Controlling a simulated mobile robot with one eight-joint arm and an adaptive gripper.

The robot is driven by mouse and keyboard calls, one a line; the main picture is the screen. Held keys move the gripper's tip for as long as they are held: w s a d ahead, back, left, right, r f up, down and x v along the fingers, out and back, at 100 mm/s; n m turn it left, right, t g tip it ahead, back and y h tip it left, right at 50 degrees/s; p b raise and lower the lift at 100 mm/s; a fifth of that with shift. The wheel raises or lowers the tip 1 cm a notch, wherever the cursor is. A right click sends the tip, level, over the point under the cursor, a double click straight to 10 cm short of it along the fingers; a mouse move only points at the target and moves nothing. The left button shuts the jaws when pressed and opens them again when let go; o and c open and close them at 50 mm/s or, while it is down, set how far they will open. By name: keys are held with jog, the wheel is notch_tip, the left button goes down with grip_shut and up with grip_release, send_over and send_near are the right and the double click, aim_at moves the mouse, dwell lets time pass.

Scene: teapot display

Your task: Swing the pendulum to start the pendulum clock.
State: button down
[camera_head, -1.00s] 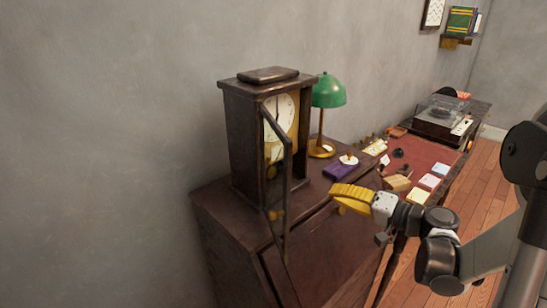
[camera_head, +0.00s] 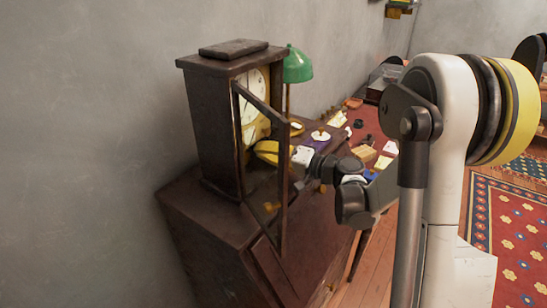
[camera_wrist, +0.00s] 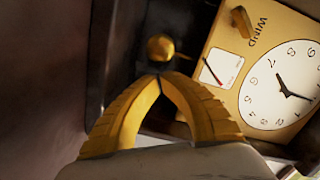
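The pendulum clock (camera_head: 203,120) is a tall dark wooden case with its glazed door (camera_head: 283,190) swung open. Its white dial (camera_head: 252,100) shows in the head view and, tilted, in the wrist view (camera_wrist: 275,88). A round golden bob (camera_wrist: 160,47), which looks like the pendulum's, shows against the dark inside of the case in the wrist view. My gripper (camera_wrist: 160,78) has its yellow fingers meeting at the tips, just short of the bob; I cannot tell whether they touch it. In the head view my gripper (camera_head: 267,152) is at the case's open front, partly behind the door frame.
The open door stands close to my gripper. A green lamp (camera_head: 297,66) is behind the clock. A purple box (camera_head: 299,132) and several small items lie on the desk to the right. A patterned rug (camera_head: 510,235) is on the floor at far right.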

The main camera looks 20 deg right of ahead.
jog(key=shift+w+a, duration=0.35)
jog(key=shift+w, duration=0.1)
jog(key=shift+a, duration=0.1)
